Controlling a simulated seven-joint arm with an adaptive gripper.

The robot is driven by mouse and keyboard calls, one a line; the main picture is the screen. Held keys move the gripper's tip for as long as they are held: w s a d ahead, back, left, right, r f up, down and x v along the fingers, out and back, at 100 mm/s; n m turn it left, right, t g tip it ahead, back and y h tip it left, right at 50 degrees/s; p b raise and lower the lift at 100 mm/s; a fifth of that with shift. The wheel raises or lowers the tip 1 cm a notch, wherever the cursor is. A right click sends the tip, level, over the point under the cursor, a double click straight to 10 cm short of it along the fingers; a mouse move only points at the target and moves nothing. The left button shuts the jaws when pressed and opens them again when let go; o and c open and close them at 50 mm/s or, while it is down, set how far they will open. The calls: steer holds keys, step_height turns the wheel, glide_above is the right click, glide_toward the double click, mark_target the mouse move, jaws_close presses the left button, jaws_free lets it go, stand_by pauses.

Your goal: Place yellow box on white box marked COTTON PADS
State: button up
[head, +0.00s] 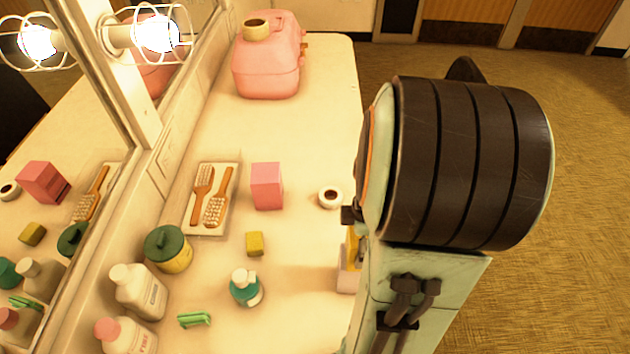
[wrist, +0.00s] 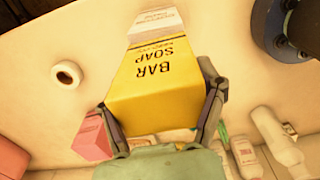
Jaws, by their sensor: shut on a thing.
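The yellow box (wrist: 160,85), printed BAR SOAP, is between the two fingers of my gripper (wrist: 163,112), which is shut on it. In the head view a strip of the yellow box (head: 352,250) shows beside my arm, which hides the rest of it and my gripper. The white box (head: 347,279) shows just below that strip, also partly hidden by my arm. In the wrist view the white box (wrist: 155,20) appears right beyond the far end of the yellow box; its print is too small to read. I cannot tell whether the boxes touch.
A white ring (head: 330,197), a pink box (head: 267,186), a small yellow block (head: 254,243) and a teal bottle (head: 245,287) stand left of my arm. A brush tray (head: 232,209), lidded jar (head: 168,249) and white bottles (head: 138,291) line the mirror side. A pink case (head: 267,70) stands farther back.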

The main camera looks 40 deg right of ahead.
steer(key=o, duration=1.2)
steer(key=shift+o, duration=0.2)
step_height(320, 180, up, 12)
steer(key=shift+r, duration=0.1)
